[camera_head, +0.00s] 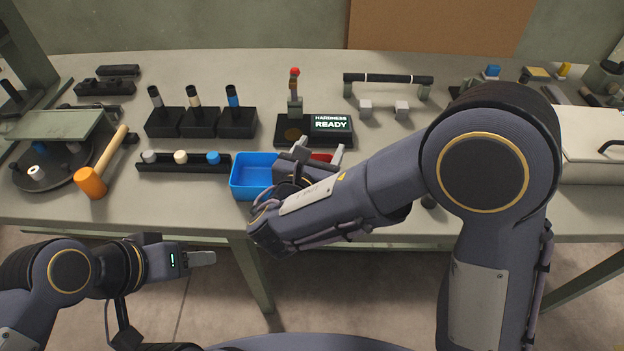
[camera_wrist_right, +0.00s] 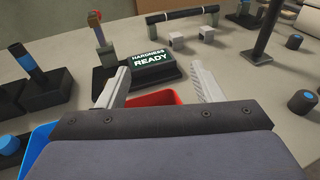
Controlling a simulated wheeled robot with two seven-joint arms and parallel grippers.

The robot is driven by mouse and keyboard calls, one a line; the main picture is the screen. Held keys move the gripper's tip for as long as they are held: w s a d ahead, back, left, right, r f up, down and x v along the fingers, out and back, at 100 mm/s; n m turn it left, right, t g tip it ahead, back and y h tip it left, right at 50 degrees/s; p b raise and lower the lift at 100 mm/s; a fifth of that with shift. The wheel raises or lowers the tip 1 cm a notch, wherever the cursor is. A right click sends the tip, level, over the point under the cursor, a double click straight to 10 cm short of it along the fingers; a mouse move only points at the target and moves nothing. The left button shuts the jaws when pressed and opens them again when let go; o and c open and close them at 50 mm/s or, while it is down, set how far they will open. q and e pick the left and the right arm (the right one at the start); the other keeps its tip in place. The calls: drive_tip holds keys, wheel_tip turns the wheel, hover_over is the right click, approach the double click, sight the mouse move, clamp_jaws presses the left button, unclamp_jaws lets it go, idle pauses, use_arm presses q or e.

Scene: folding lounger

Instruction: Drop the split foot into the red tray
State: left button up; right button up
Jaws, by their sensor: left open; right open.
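The red tray (camera_head: 322,157) sits beside the blue tray and is mostly hidden behind my right arm. In the right wrist view its rim and inside (camera_wrist_right: 155,98) show between and below my fingers. My right gripper (camera_head: 319,150) is over the red tray with its fingers apart, and nothing shows between them (camera_wrist_right: 160,75). I cannot pick out a split foot; much of the tray's inside is hidden. My left gripper (camera_head: 202,258) is open and empty, in front of the bench's front edge at the lower left.
A blue tray (camera_head: 251,176) touches or nearly touches the red one. A black rack (camera_head: 185,168) holds white, cream and blue pieces. A tester reading "HARDNESS READY" (camera_head: 331,123) stands behind the trays. An orange-headed mallet (camera_head: 92,182) lies at left. A blue-topped black cylinder (camera_wrist_right: 305,102) stands at right.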

drive_tip(key=v, duration=0.7)
drive_tip(key=shift+b, duration=0.3)
drive_tip(key=shift+s, duration=0.1)
drive_tip(key=s+d+f+m+g+h+p, duration=0.1)
drive_tip(key=s+d+m+g, duration=0.2)
drive_tip(key=d+m+g, duration=0.55)
drive_tip(key=s+d+f+m+g+h+p, duration=0.15)
drive_tip(key=d+m, duration=0.45)
drive_tip(key=d, duration=0.8)
drive_tip(key=s+d+m+g+y, duration=0.3)
drive_tip(key=s+m+y, duration=0.3)
drive_tip(key=s+m, duration=0.4)
drive_tip(key=a+r+m+t+y, duration=0.1)
drive_tip(key=m, duration=0.2)
drive_tip(key=s+r+m+t+y+p, duration=0.1)
drive_tip(key=m+y, duration=0.1)
drive_tip(key=m, duration=0.1)
drive_tip(key=s+a+r+m+t+y, duration=0.1)
drive_tip(key=m+y, duration=0.1)
drive_tip(key=m, duration=0.2)
drive_tip(key=shift+a+r+p, duration=0.2)
drive_tip(key=shift+a+p, duration=0.1)
drive_tip(key=shift+p, duration=0.05)
